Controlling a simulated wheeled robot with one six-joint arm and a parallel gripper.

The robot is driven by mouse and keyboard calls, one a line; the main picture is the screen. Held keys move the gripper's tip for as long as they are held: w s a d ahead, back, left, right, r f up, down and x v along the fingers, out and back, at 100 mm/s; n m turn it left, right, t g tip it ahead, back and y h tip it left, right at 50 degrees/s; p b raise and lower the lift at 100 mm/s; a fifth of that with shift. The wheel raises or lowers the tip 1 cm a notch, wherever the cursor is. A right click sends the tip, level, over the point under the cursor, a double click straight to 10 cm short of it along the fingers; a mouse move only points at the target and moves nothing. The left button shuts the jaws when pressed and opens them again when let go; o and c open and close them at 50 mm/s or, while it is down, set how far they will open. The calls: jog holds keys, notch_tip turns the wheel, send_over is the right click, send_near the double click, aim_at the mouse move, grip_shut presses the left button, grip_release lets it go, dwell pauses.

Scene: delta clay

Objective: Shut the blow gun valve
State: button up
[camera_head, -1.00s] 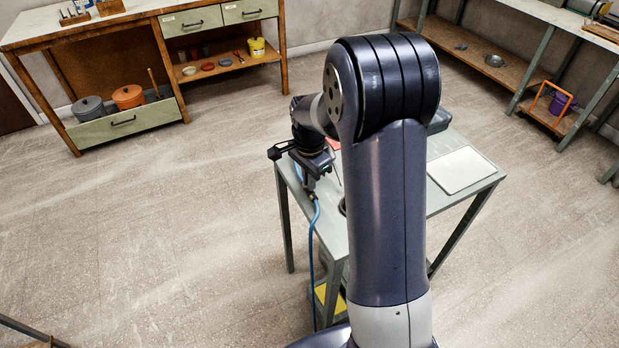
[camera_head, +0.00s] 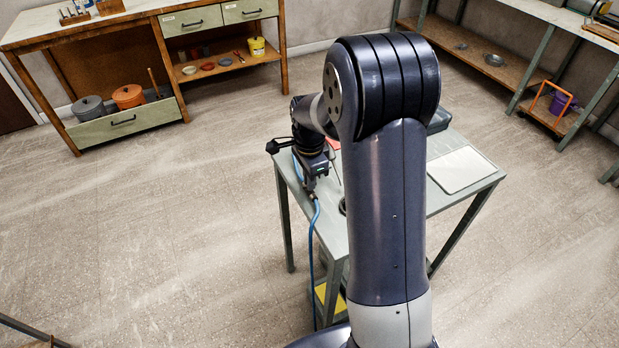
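A blue hose (camera_head: 311,245) hangs over the left edge of the small grey table (camera_head: 325,228) and runs down to the floor side. Its upper end meets a small dark fitting right below my gripper (camera_head: 312,186). The blow gun and its valve cannot be made out apart from the dark parts there. My gripper is at the table's left side, pointing down, just above the hose end. Its fingers are too small and dark to show whether they are open, shut or holding something. A dark part (camera_head: 278,146) sticks out left of my wrist.
My own arm hides the table's middle. A pale board (camera_head: 460,170) lies on the table's right part, with a dark tray (camera_head: 438,121) behind it. A workbench (camera_head: 130,24) stands back left and shelving (camera_head: 490,62) back right. The floor around is clear.

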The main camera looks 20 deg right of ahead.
jog(key=o, duration=0.5)
notch_tip(320, 180, up, 11)
jog(key=shift+f, duration=0.1)
dwell(0.3)
jog(key=shift+f, duration=0.1)
notch_tip(320, 180, down, 10)
jog(key=shift+f, duration=0.4)
jog(key=shift+r+n, duration=0.1)
jog(key=shift+n, duration=0.2)
dwell(0.4)
